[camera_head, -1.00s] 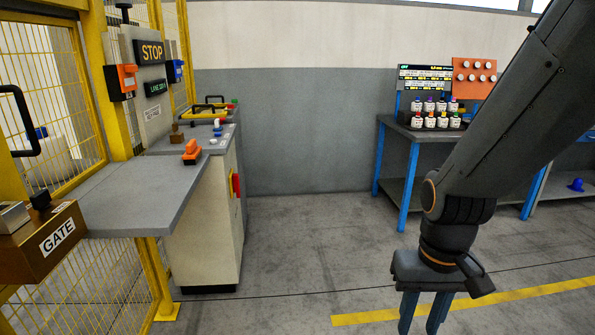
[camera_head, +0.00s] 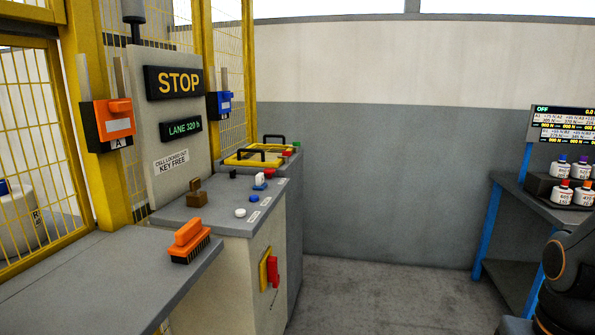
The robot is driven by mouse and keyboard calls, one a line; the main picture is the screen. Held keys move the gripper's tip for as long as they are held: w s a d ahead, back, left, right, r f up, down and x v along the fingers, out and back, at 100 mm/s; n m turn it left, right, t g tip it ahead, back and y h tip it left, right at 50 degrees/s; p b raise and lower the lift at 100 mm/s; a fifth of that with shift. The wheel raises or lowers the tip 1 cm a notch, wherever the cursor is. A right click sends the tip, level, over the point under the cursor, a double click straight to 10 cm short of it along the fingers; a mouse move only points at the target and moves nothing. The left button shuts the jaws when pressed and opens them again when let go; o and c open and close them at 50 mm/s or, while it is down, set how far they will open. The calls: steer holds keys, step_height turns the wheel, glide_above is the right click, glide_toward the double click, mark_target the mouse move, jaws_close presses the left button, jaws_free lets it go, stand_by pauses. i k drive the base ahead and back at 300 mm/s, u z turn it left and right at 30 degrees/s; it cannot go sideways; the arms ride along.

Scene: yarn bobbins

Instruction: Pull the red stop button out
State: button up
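A small red button-like part (camera_head: 269,173) stands at the back of the grey sloped console top (camera_head: 215,214). A second red part (camera_head: 287,154) sits farther back, beside the yellow frame. I cannot tell which of these is the stop button, or whether either is pressed in. A red handle on a yellow plate (camera_head: 263,274) is on the console's side face. The console panel behind carries a lit STOP sign (camera_head: 179,82). My gripper is out of view; only part of my arm shows at the lower right, well away from the console.
An orange brush (camera_head: 189,241) lies on the grey shelf (camera_head: 100,285) in front of the console. White (camera_head: 240,212) and blue (camera_head: 254,198) buttons and a brown block (camera_head: 196,194) sit on the console top. A blue-legged bench (camera_head: 543,208) stands right. The floor between is clear.

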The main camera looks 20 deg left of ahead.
mark_target(268, 171)
steer(key=u, duration=0.3)
steer(key=i, duration=1.75)
steer(key=u, duration=0.55)
steer(key=i, duration=0.9)
steer(key=u, duration=0.2)
